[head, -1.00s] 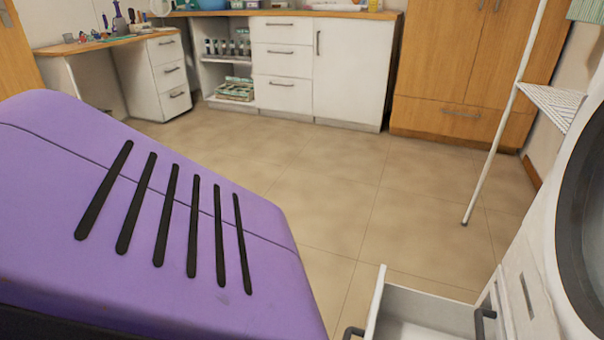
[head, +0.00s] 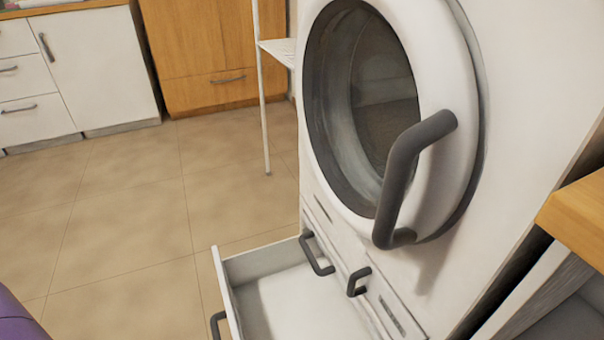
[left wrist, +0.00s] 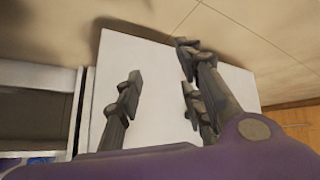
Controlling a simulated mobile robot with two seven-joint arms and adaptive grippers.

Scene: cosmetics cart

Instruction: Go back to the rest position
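My left gripper (left wrist: 160,78) shows in the left wrist view with its dark fingers spread apart. Nothing is between the fingers, so it is open and empty. A flat white panel (left wrist: 150,120) lies behind the fingers; I cannot tell the gap to it. Neither gripper shows in the head view. My right gripper is in no view.
A white washing machine (head: 520,90) with a round door (head: 445,75) and dark handle (head: 400,180) stands at the right. Its lower drawer (head: 235,260) is pulled out. A wooden counter edge (head: 580,220) is far right. Tiled floor (head: 130,220) is clear at left.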

